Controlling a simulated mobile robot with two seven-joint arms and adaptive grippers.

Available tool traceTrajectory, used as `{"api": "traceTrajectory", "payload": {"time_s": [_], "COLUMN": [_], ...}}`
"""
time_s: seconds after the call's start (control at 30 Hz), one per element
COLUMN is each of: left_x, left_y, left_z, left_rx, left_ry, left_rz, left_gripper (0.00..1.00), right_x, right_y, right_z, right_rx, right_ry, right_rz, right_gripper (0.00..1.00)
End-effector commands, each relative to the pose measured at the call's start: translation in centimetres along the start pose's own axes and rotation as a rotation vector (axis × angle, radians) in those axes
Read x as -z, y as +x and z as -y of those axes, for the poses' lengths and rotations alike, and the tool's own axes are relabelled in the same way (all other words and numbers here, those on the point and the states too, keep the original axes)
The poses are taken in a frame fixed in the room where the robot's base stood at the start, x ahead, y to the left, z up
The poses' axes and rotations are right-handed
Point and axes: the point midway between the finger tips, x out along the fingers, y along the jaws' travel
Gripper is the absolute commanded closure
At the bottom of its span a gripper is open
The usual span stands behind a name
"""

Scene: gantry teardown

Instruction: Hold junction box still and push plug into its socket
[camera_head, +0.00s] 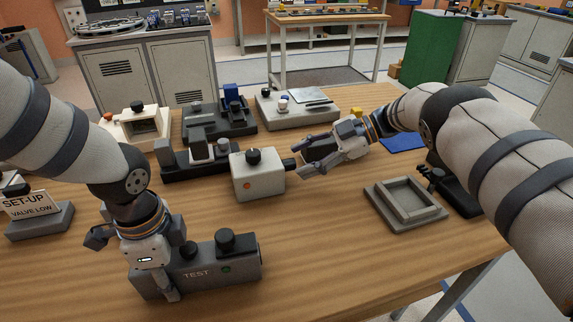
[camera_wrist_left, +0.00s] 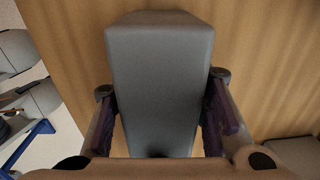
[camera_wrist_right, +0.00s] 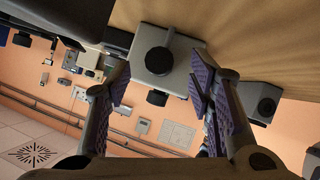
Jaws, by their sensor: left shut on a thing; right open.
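A pale box (camera_head: 257,178) with a black top knob and an orange button, apparently the junction box, stands on the table. A short dark stub (camera_head: 289,164), which may be the plug, sticks out of its right side. My right gripper (camera_head: 300,158) is open beside that side. In the right wrist view the pale box (camera_wrist_right: 180,77) and stub (camera_wrist_right: 157,98) lie ahead between the spread fingers, with no clear contact. My left gripper (camera_head: 152,265) is shut on the grey TEST box (camera_head: 205,276) at the table's front. Its body (camera_wrist_left: 160,85) fills the left wrist view between the fingers.
A pale panel unit (camera_head: 296,108) is further back. A grey square tray (camera_head: 405,204) and a dark holder (camera_head: 455,192) lie at the right. A SET-UP sign (camera_head: 35,208) stands at left. Table centre-front is clear.

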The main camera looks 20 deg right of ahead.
Motion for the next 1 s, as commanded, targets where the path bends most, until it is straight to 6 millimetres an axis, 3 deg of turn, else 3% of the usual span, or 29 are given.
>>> {"api": "traceTrajectory", "payload": {"time_s": [0.2,0.5,0.7,1.0], "left_x": [0.0,0.0,0.0,0.0], "left_y": [0.0,0.0,0.0,0.0], "left_z": [0.0,0.0,0.0,0.0], "left_rx": [0.000,0.000,0.000,0.000], "left_ry": [0.000,0.000,0.000,0.000], "left_rz": [0.000,0.000,0.000,0.000], "left_gripper": [0.96,0.96,0.96,0.96], "right_x": [0.0,0.0,0.0,-0.4], "right_y": [2.0,2.2,2.2,1.6], "right_z": [0.0,0.0,0.0,-0.1], "right_rx": [0.000,-0.001,-0.001,-0.004], "right_ry": [0.000,0.000,0.000,0.001], "right_rz": [0.000,0.000,0.000,0.001], "right_gripper": [0.52,0.52,0.97,1.00]}}
